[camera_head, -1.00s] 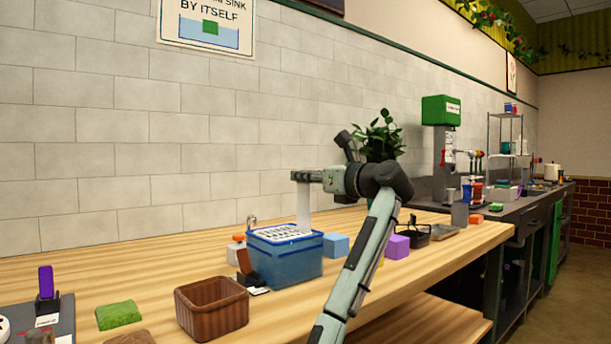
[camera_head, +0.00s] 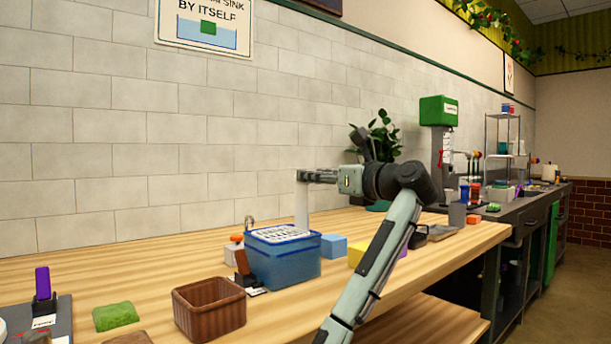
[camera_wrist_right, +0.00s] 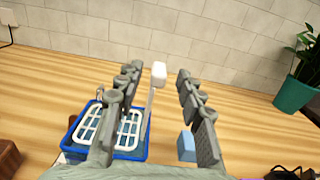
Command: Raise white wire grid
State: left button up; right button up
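The white wire grid (camera_head: 285,234) lies level in the top of a blue tub (camera_head: 287,265) on the wooden counter. Its white upright handle (camera_head: 302,205) rises from the grid's right side. In the right wrist view the grid (camera_wrist_right: 112,128) sits inside the tub's rim, and the handle's block-like top (camera_wrist_right: 159,72) stands between my spread fingers, touching neither side as far as I can see. My right gripper (camera_head: 306,176) is open at the handle's top; in its wrist view the gripper (camera_wrist_right: 158,100) is empty. My left gripper is out of view.
A brown basket (camera_head: 209,308) stands in front of the tub, and an orange-topped bottle (camera_head: 240,257) is close on its left. A light blue block (camera_head: 334,246) is on its right. A potted plant (camera_head: 384,140) stands behind my right arm.

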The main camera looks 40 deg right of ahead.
jog(key=s, duration=0.7)
jog(key=shift+s+d, duration=0.2)
jog(key=shift+d, duration=0.1)
jog(key=shift+s, duration=0.1)
